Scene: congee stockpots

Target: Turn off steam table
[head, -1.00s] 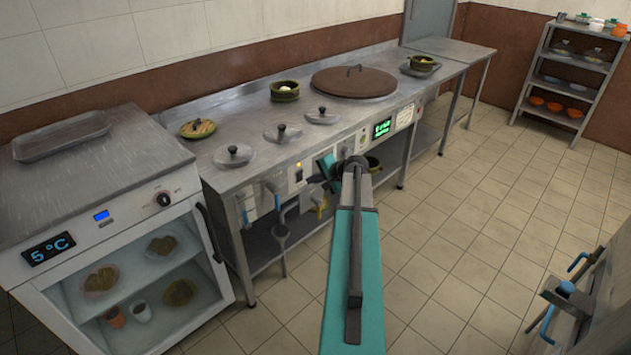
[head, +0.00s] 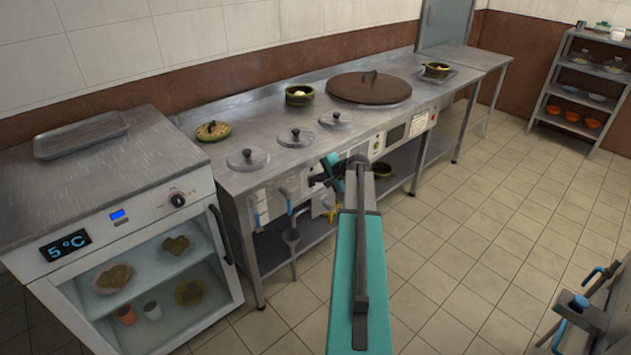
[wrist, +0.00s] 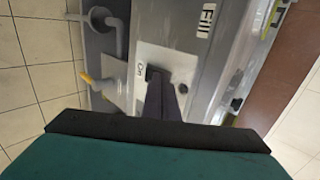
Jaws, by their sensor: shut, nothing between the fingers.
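The steam table is the long steel counter (head: 262,125) along the back wall, with round lids (head: 296,137) set in its top. A display (head: 395,135) on its front panel is dark. My gripper (head: 318,179) is shut and empty at the front panel, left of the display. In the wrist view, my closed fingers (wrist: 165,95) reach a small dark switch (wrist: 153,72) on a pale plate (wrist: 165,65) marked "ON". They appear to touch or nearly touch it. The fingers partly hide the switch, so its position is unclear.
A glass-front fridge (head: 125,225) showing 5 °C stands at the left. Taps with blue handles (head: 284,192) and a yellow handle (wrist: 87,78) hang near the gripper. A big brown lid (head: 368,87) sits on the counter. A shelf (head: 580,90) stands far right.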

